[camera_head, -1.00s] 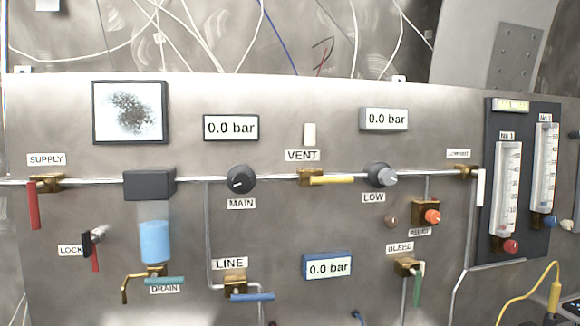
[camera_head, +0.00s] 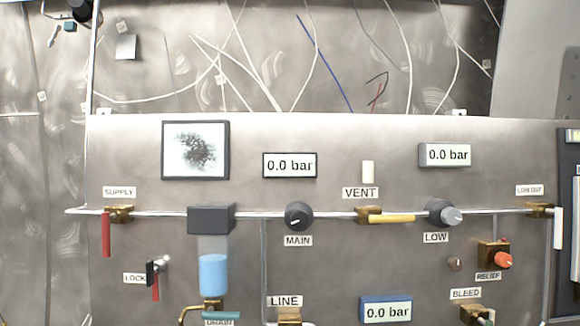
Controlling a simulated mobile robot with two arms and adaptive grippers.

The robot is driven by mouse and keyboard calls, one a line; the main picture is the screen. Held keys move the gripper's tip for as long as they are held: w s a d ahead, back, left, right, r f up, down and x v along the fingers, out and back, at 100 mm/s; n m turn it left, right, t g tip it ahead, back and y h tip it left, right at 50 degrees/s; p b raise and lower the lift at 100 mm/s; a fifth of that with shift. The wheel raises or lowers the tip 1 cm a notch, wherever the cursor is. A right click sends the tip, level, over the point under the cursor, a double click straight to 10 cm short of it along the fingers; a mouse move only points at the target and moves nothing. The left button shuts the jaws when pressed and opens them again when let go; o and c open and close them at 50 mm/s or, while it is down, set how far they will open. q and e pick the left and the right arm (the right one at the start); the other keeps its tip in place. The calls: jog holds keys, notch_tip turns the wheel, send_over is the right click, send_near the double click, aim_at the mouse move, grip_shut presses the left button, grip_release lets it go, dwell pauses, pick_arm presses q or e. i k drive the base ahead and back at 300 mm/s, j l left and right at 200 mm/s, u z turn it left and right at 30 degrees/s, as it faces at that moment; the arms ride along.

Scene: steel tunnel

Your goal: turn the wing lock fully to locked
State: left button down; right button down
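The wing lock (camera_head: 156,271) is at the lower left of the panel, right of its LOCK label (camera_head: 134,278). It has a small dark body with a bright metal part at its upper right. A red tag or lever (camera_head: 155,288) hangs down from it. It is too small to tell exactly how the wing is turned. Neither of my grippers shows in the head view.
The steel panel (camera_head: 350,150) carries a SUPPLY valve with a red lever (camera_head: 106,234), a blue-bowled filter (camera_head: 213,273), the MAIN knob (camera_head: 298,216), the VENT valve's yellow lever (camera_head: 392,218) and the LOW knob (camera_head: 442,213). Loose cables hang on the wall above.

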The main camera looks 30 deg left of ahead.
aim_at(151, 272)
jog(key=u, duration=1.65)
